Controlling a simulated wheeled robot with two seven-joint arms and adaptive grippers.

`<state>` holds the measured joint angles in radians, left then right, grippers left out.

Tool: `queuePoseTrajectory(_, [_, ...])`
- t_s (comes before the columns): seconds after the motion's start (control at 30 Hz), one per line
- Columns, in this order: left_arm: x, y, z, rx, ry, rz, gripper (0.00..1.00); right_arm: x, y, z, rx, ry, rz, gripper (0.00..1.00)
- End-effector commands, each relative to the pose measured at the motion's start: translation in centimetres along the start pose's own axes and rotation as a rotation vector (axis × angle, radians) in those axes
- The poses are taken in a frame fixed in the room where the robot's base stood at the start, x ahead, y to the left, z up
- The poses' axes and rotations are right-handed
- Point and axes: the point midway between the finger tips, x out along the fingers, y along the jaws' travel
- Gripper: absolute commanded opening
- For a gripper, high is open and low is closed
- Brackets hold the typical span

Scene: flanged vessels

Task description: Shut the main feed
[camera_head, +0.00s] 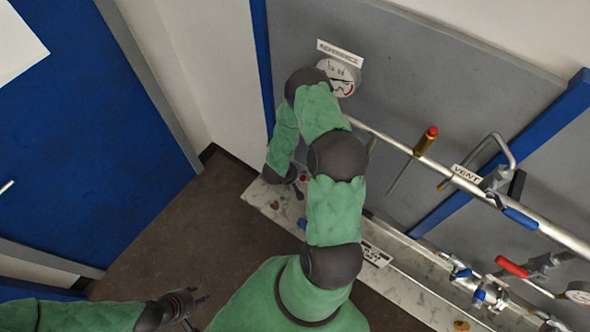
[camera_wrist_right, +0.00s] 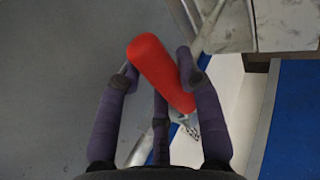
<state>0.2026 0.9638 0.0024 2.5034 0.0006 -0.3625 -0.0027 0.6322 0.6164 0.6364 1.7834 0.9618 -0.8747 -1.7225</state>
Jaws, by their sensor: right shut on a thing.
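In the right wrist view, my right gripper (camera_wrist_right: 156,68) is shut on a red valve handle (camera_wrist_right: 163,80), with its fingers on both sides of the handle. In the head view, my right arm hides most of that gripper and the valve; only a small red bit (camera_head: 303,178) shows beside the arm. My left gripper (camera_head: 198,310) is low at the left over the floor, empty, with its fingers apart. A white label (camera_head: 375,255) lies on the ledge near my right arm, too small to read surely.
A pipe carries a brass fitting with a red cap (camera_head: 426,139). A "VENT" label (camera_head: 466,174) and a blue lever (camera_head: 520,218) are at the right. Another red lever (camera_head: 512,267) is lower right. A round gauge (camera_head: 341,80) is partly behind my arm. The left floor is clear.

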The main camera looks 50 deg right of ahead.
Motion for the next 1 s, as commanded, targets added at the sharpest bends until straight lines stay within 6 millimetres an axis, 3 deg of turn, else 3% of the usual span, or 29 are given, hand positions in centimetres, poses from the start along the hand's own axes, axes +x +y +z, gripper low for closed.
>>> queuePoseTrajectory(0.4, [-0.1, 0.0, 0.0, 0.000, 0.000, 0.000, 0.40, 0.0, 0.1, 0.0, -0.005, -0.002, 0.003, 0.00])
queuePoseTrajectory(0.43, [-0.1, 0.0, 0.0, 0.000, 0.000, 0.000, 0.40, 0.0, 0.1, 0.0, -0.005, -0.002, 0.003, 0.41])
queuePoseTrajectory(0.5, [-0.1, 0.0, 0.0, 0.000, 0.000, 0.000, 0.40, 0.0, 0.1, 0.0, -0.005, -0.002, 0.003, 0.61])
queuePoseTrajectory(0.87, [-0.1, 0.0, 0.0, 0.000, 0.000, 0.000, 0.40, -0.2, 0.1, 0.0, -0.004, -0.003, 0.001, 0.61])
queuePoseTrajectory(1.0, [-0.1, 0.0, 0.0, 0.000, 0.000, 0.000, 0.40, -1.3, 0.1, -0.1, -0.005, -0.001, 0.002, 0.61])
